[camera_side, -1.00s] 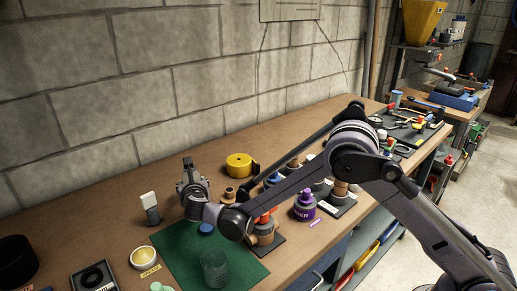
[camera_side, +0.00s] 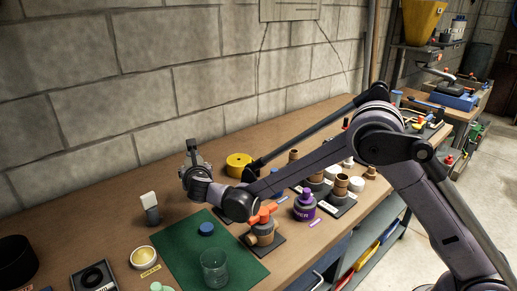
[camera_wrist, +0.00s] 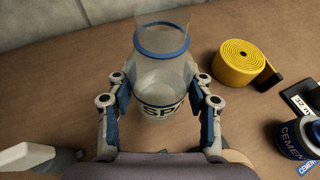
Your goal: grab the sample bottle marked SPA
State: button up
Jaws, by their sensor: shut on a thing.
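The sample bottle (camera_wrist: 160,72) is clear, with a blue ring at its neck and dark lettering reading "SPA" on its lower side. In the wrist view it sits between the two blue-padded fingers of my gripper (camera_wrist: 160,90), which is shut on it. In the side view my gripper (camera_side: 194,158) is at the back of the bench, near the block wall. The bottle cannot be clearly made out there. How far its base is from the bench is hard to tell.
A yellow tape roll (camera_side: 239,165) lies just right of my gripper. A white-topped marker (camera_side: 151,208) stands to the left. In front are a green mat (camera_side: 180,262) with a blue cap (camera_side: 207,229) and glass beaker (camera_side: 215,268), an orange-handled valve (camera_side: 263,226) and a purple can (camera_side: 305,207).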

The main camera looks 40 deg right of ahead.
jog(key=s+d+r, duration=0.3)
jog(key=d+r, duration=0.3)
jog(key=d, duration=0.3)
jog(key=shift+d, duration=0.35)
dwell(0.4)
dwell(1.4)
